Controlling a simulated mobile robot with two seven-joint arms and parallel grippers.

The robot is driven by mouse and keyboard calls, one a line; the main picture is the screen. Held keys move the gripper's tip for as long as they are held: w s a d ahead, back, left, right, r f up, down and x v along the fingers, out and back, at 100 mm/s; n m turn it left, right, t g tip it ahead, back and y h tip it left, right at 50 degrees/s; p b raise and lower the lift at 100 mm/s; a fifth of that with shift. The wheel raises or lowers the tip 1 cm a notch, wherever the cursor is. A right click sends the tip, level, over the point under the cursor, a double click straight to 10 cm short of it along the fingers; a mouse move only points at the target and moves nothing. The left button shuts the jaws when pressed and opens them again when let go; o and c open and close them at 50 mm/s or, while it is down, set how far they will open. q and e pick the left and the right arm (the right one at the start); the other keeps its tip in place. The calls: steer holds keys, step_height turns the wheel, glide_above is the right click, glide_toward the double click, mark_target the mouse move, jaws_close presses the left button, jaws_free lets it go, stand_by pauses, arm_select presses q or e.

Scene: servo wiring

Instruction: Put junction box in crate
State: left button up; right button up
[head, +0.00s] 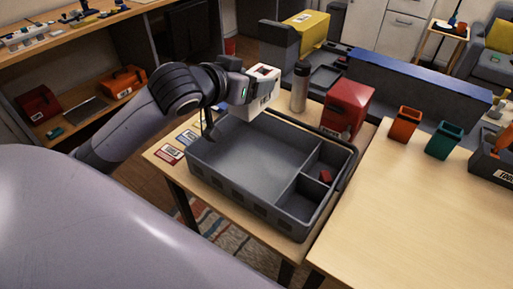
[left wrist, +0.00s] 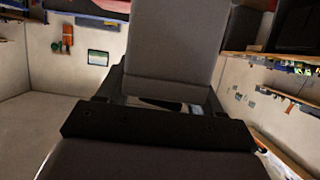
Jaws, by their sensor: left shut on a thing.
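The junction box (head: 263,99), a white box with dark markings on its top, is in my left gripper (head: 249,88) in the head view. My left gripper is shut on it and holds it above the far left edge of the crate. The grey crate (head: 230,190) stands on the wooden table, with one large empty compartment at left and smaller ones at right. A small red piece (head: 326,176) lies in a small compartment. In the left wrist view, dark gripper parts fill the middle and I cannot make out the box. My right gripper is not in view.
A grey bottle (head: 300,87) and a red box (head: 347,107) stand just behind the crate. Cards (head: 169,153) lie left of it. An orange cup (head: 403,123) and a teal cup (head: 443,140) stand on the right table, whose front is clear.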

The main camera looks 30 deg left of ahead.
arm_select(q)
step_height(320, 180, down, 17)
steer(key=b, duration=0.2)
steer(key=shift+f, duration=0.15)
steer(key=shift+f, duration=0.65)
steer(key=o, duration=1.2)
steer(key=shift+o, duration=0.2)
steer(key=v, duration=0.8)
steer(key=r+v, duration=0.1)
steer(key=v, duration=0.3)
steer(key=shift+s, duration=0.1)
